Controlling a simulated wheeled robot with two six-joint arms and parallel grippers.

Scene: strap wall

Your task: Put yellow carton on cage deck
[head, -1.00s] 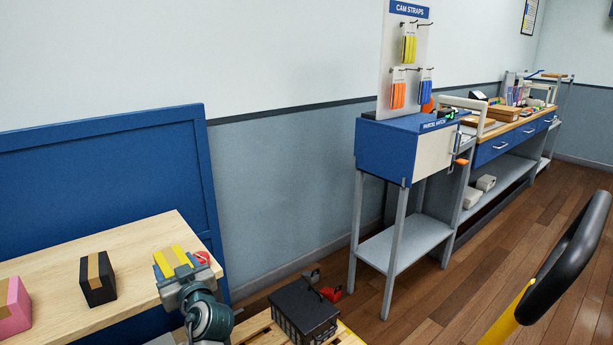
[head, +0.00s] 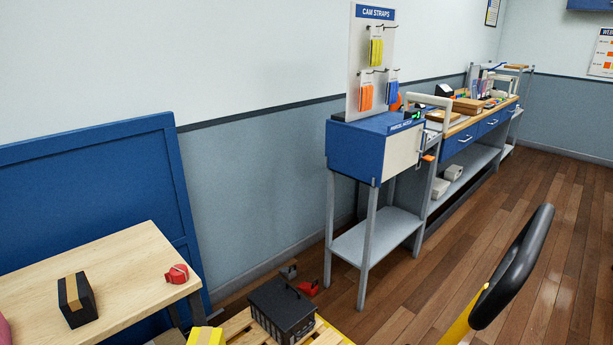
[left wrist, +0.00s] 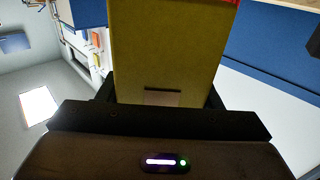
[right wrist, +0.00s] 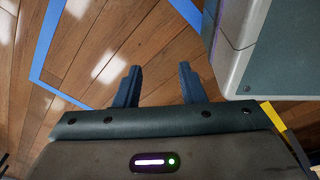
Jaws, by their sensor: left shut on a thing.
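The yellow carton (left wrist: 165,50) is between the fingers of my left gripper (left wrist: 160,98) in the left wrist view. The gripper is shut on it. In the head view only the top of the carton (head: 206,337) shows at the bottom edge, right of the wooden table (head: 130,262); the left gripper is out of frame there. My right gripper (right wrist: 155,88) is open and empty above the wooden floor in the right wrist view. A slatted wooden deck (head: 238,326) shows beside the carton; I cannot tell whether it is the cage deck.
A black case (head: 283,312) stands on the slatted deck. A black carton (head: 76,300) and a red strap roll (head: 177,274) are on the table. A blue cabinet (head: 352,152) stands on legs to the right. A black handle (head: 515,265) rises at the right.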

